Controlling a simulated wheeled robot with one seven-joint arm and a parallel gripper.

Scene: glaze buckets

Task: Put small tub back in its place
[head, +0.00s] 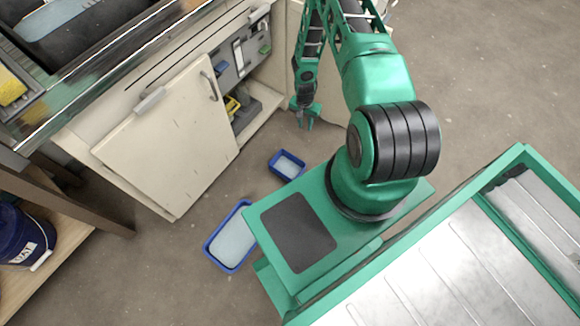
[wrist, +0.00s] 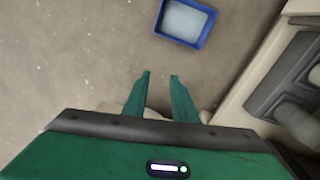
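A small blue tub (head: 279,173) with pale contents stands on the floor in front of the open cabinet. A larger blue tub (head: 208,246) with similar pale contents stands on the floor nearer my base. My gripper (head: 305,123) hangs near the cabinet's open side, behind the small tub in the head view. In the wrist view my gripper (wrist: 161,75) is open, with nothing between its fingers. A blue tub, which looks like the small one, shows at the top of the wrist view (wrist: 178,43), apart from the fingertips.
The cabinet has a pale door (head: 170,143) standing open and shelves with a yellow item (head: 232,106) and grey items inside. A worktop lies above it. A dark blue bucket (head: 22,240) sits on a low shelf at left. Floor around the tubs is clear.

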